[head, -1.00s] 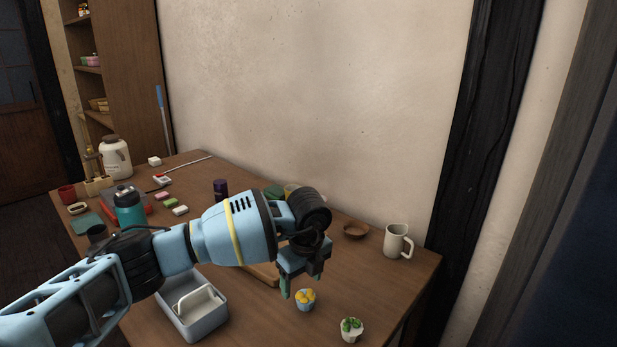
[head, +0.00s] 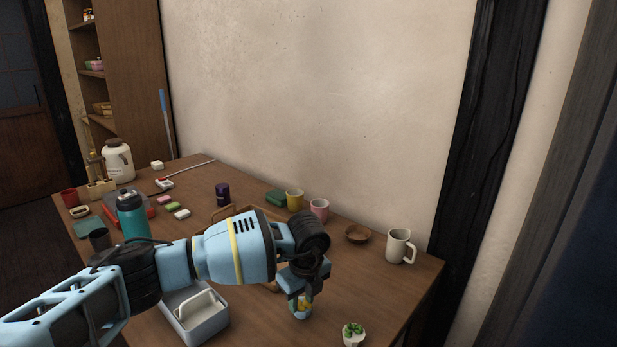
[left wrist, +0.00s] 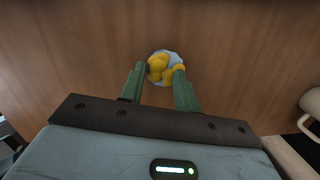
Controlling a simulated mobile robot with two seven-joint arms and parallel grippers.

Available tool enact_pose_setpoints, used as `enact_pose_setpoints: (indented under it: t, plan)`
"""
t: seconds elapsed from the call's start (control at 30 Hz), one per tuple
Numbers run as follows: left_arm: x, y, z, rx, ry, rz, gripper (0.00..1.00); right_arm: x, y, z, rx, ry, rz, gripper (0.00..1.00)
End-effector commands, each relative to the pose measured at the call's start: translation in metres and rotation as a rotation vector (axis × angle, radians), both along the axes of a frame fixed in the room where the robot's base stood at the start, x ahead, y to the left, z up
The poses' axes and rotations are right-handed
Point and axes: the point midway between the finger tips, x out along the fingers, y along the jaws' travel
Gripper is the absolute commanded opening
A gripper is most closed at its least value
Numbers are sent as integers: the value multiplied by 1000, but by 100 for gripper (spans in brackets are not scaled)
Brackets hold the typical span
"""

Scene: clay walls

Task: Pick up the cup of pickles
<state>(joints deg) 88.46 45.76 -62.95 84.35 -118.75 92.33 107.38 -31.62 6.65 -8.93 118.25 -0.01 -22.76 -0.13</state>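Two small filled cups stand near the table's front right. One is pale blue with yellow pieces (head: 303,309); it also shows in the left wrist view (left wrist: 165,67). The other is white with green pieces (head: 353,334). I cannot tell from looks alone which holds the pickles. My left gripper (head: 301,302) points down at the yellow-filled cup and partly hides it. In the left wrist view its green fingers (left wrist: 160,80) are apart, with that cup at and just beyond their tips. Whether they touch it is unclear. My right gripper is not in view.
A grey caddy (head: 206,327) with a handle stands left of the gripper. A white mug (head: 399,247), a wooden bowl (head: 358,234), a pink cup (head: 319,210) and a yellow cup (head: 295,200) stand farther back. A teal bottle (head: 131,218) is at left. The wall borders the table behind.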

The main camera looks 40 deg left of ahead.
Motion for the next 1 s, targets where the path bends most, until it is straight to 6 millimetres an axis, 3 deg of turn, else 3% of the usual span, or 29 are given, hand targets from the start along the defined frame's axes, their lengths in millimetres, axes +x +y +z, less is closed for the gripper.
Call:
enact_pose_setpoints:
  t: [0.2, 0.63, 0.77, 1.0]
  plan:
    - [-2, -1, -6, 1, 9, -2, 1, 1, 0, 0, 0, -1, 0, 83]
    - [-2, -3, -3, -3, 9, -5, 0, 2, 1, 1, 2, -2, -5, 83]
    - [-2, -2, 14, -3, 7, -5, 0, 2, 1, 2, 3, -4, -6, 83]
    - [-2, -1, 63, -2, 1, -3, 0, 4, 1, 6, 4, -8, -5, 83]
